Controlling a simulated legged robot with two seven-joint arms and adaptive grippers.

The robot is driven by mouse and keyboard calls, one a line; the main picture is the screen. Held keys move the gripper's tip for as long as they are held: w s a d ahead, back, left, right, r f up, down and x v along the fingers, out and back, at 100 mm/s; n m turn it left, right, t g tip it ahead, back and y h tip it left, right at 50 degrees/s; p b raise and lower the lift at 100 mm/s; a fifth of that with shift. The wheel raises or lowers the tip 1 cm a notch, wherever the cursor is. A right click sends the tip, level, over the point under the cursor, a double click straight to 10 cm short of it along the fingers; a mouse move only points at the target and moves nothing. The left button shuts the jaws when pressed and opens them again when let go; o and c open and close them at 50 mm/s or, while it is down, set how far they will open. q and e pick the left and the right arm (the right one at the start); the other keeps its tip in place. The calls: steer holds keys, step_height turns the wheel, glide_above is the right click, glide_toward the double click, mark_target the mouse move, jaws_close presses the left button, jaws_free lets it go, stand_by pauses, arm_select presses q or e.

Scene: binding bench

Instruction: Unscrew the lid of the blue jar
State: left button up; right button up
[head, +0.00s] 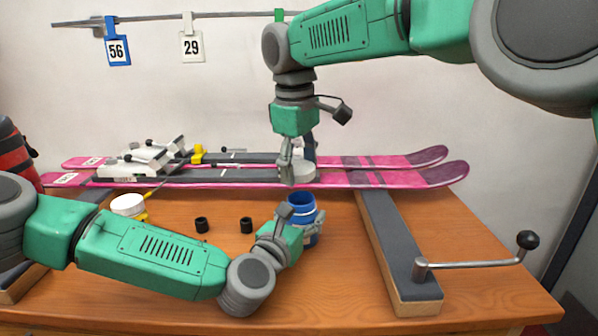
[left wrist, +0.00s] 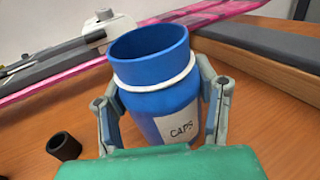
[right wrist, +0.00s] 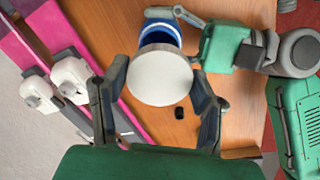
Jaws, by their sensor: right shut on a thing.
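The blue jar (head: 302,204) stands upright on the bench with its mouth open. In the left wrist view the jar (left wrist: 165,95) shows a white ring below its rim and a label reading CAPS. The white round lid (right wrist: 160,78) is off the jar. My right gripper (right wrist: 158,88) is shut on the lid's sides and holds it above the jar. In the head view the lid (head: 303,173) is partly hidden by the fingers.
Pink skis (head: 390,175) lie along the back of the bench. Two black cylinders (head: 202,225) (head: 246,225) and a white round container (head: 127,205) stand left of the jar. A padded support (head: 395,245) with a crank handle (head: 480,264) is on the right.

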arm_select(q)
steer(key=o, duration=0.3)
steer(key=shift+w+a, duration=0.1)
arm_select(e)
steer(key=shift+f, duration=0.1)
